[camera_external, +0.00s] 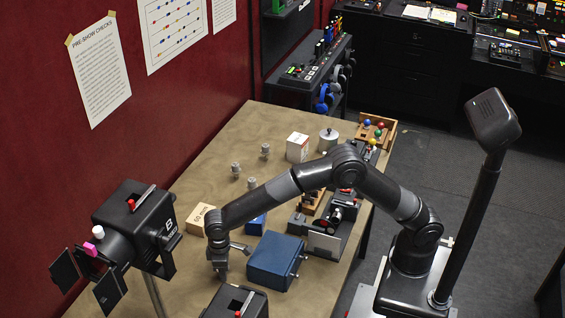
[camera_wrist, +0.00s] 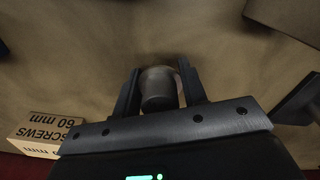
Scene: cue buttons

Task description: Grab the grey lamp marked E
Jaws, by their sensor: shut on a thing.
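My gripper (camera_external: 219,274) points down at the table's near left part, left of the blue metal box. In the wrist view my gripper (camera_wrist: 158,78) has its two fingers on either side of a grey cylindrical lamp (camera_wrist: 158,92), shut on it. No letter shows on the lamp's visible side, so I cannot read its mark. In the external view the held lamp is hidden by or lost against the fingers. Several small grey lamp-like pieces stand farther back on the table, one at the left (camera_external: 235,170) and one behind it (camera_external: 265,150); their marks are too small to read.
A cardboard screws box (camera_external: 200,217) stands just behind my gripper; it also shows in the wrist view (camera_wrist: 42,131). A blue metal box (camera_external: 275,262) is close on the right. A black stage light (camera_external: 135,220) stands at the left.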

